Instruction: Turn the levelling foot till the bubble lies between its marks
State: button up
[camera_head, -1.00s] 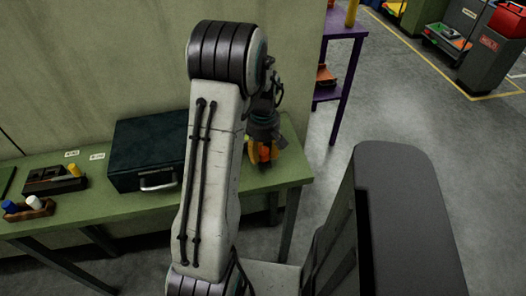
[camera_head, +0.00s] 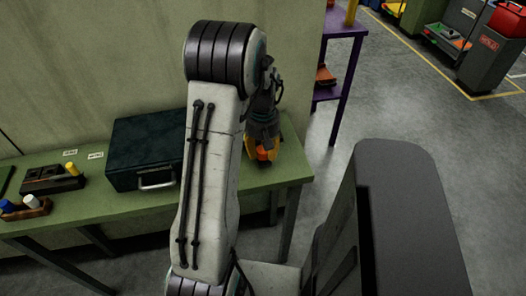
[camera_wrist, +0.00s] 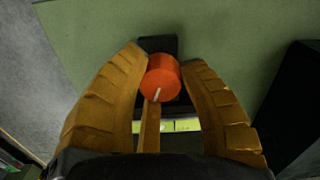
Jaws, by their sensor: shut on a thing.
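The levelling foot shows in the wrist view as an orange-red round knob (camera_wrist: 162,78) with a white line on its face, on a dark block (camera_wrist: 158,45). My gripper (camera_wrist: 165,60) has its ribbed yellow fingers on both sides of the knob and is shut on it. A yellow-green level vial (camera_wrist: 182,126) lies just below the knob in the wrist view, partly covered by my gripper. I cannot make out clearly where its bubble lies against the marks. In the head view my gripper (camera_head: 263,152) is at the right end of the bench, partly behind my arm.
The green bench (camera_head: 235,183) carries a dark case (camera_head: 147,150) with a metal handle, left of my arm. A dark tray (camera_head: 52,180) and a wooden holder (camera_head: 25,209) stand farther left. A purple shelf (camera_head: 345,75) stands behind right. Open floor lies right.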

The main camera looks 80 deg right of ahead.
jog(key=m+b, duration=0.1)
jog(key=m, duration=0.5)
jog(key=shift+f+m, duration=0.1)
jog(key=shift+m, duration=0.2)
jog(key=m, duration=0.5)
jog(key=shift+b, duration=0.3)
jog(key=o, duration=1.2)
jog(key=shift+d, duration=0.1)
notch_tip(320, 180, up, 12)
dwell(0.9)
